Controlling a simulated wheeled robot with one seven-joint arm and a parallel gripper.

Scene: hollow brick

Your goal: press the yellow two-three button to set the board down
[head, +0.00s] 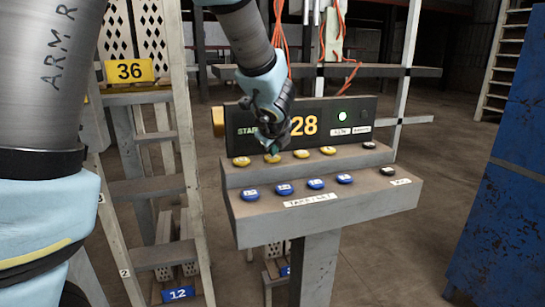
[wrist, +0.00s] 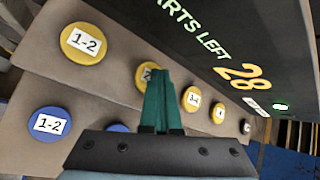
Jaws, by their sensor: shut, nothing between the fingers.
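The yellow two-three button (head: 272,159) is second from the left in the upper row of the control panel (head: 330,213). In the wrist view that yellow button (wrist: 143,76) is partly hidden behind my fingers, and only part of its label shows. My gripper (head: 273,151) points down at this button, its fingers shut and empty. In the wrist view my green fingertips (wrist: 161,76) overlap the button's right side. I cannot tell whether they touch it or hover just above. The board to be set down cannot be made out for certain.
A yellow 1-2 button (wrist: 87,43) and a yellow 3-4 button (wrist: 193,99) flank it. Blue buttons (head: 284,189) line the lower step. A dark display (head: 365,112) reading 28, with a lit green lamp (head: 342,117), stands behind. A ladder-like frame (head: 150,190) is left, a blue cabinet (head: 505,190) right.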

